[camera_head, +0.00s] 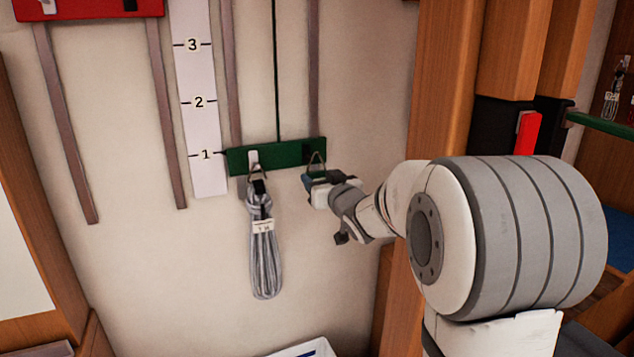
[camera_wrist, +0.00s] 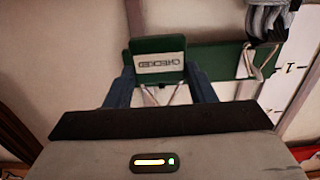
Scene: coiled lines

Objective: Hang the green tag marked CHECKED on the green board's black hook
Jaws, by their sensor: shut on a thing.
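The green tag (camera_wrist: 172,47) has a white label reading CHECKED, upside down in the wrist view. My gripper (camera_wrist: 161,80) is shut on the tag, with a blue finger at each side. The tag's wire loop (camera_head: 317,159) rises above my gripper (camera_head: 314,182) in the head view, in front of the right end of the green board (camera_head: 277,156). The board also shows behind the tag in the wrist view (camera_wrist: 217,62).
A grey coiled line (camera_head: 264,255) hangs from the board's white hook (camera_head: 254,158), left of my gripper. A numbered white strip (camera_head: 199,100) is farther left. A red board (camera_head: 88,8) is at upper left. A wooden post (camera_head: 447,80) stands to the right.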

